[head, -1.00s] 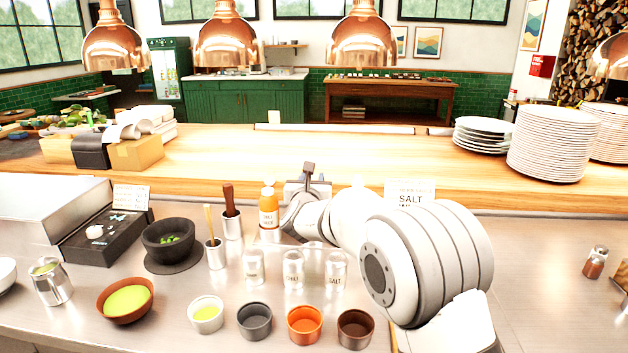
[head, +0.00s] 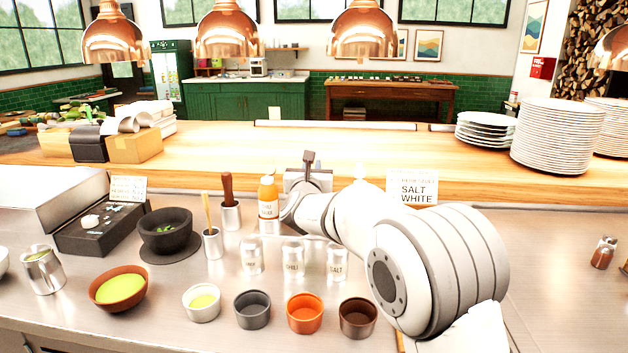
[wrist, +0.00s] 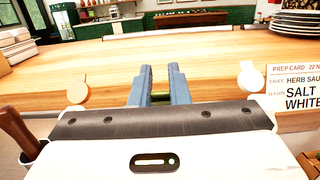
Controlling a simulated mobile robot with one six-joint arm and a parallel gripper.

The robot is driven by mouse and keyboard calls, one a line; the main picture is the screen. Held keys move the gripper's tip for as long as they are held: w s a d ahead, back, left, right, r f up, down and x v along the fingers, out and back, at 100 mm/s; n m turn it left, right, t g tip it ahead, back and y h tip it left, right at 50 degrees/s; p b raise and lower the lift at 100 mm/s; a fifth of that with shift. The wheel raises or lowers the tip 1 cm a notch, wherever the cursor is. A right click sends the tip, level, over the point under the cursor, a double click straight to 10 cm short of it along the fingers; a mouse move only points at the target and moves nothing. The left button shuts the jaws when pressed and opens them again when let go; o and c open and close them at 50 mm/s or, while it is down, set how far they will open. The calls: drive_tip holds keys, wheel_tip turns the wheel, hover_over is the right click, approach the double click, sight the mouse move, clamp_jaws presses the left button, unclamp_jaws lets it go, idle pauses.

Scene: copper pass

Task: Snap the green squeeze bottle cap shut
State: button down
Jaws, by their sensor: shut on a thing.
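My gripper (wrist: 160,75) is shut at the back of the steel counter, its two blue-grey fingers close together in the wrist view. A small bit of green, likely the green squeeze bottle (wrist: 160,97), shows low between the fingers. The rest of that bottle and its cap are hidden by the gripper, so I cannot tell whether the cap is open. In the head view the gripper (head: 308,168) is beyond my arm, just right of an orange squeeze bottle (head: 268,200), and its fingers are largely hidden.
Steel shakers (head: 293,258) stand in front of my arm. A prep card (head: 415,190) stands right of the gripper.

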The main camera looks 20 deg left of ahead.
drive_tip(key=shift+s+d+f+t+y+b, duration=0.15)
drive_tip(key=shift+f+t+b, duration=0.25)
drive_tip(key=shift+b, duration=2.1)
drive_tip(key=shift+s+a+f+t+y+b, duration=0.15)
drive_tip(key=shift+t+b, duration=0.45)
drive_tip(key=shift+b, duration=1.85)
drive_tip(key=shift+s+d+f+t+y+b, duration=0.1)
drive_tip(key=shift+f+t+b, duration=0.35)
drive_tip(key=shift+b, duration=2.05)
drive_tip(key=shift+r+t+b, duration=0.2)
drive_tip(key=shift+t+b, duration=0.05)
drive_tip(key=shift+b, duration=0.55)
drive_tip(key=shift+s+r, duration=0.1)
drive_tip(key=shift+r, duration=0.15)
drive_tip(key=c, duration=1.4)
unclamp_jaws()
drive_tip(key=shift+r, duration=0.15)
drive_tip(key=shift+o, duration=0.2)
drive_tip(key=b+v, duration=0.1)
drive_tip(key=v, duration=0.6)
drive_tip(key=shift+s+f, duration=0.2)
drive_tip(key=shift+s, duration=0.15)
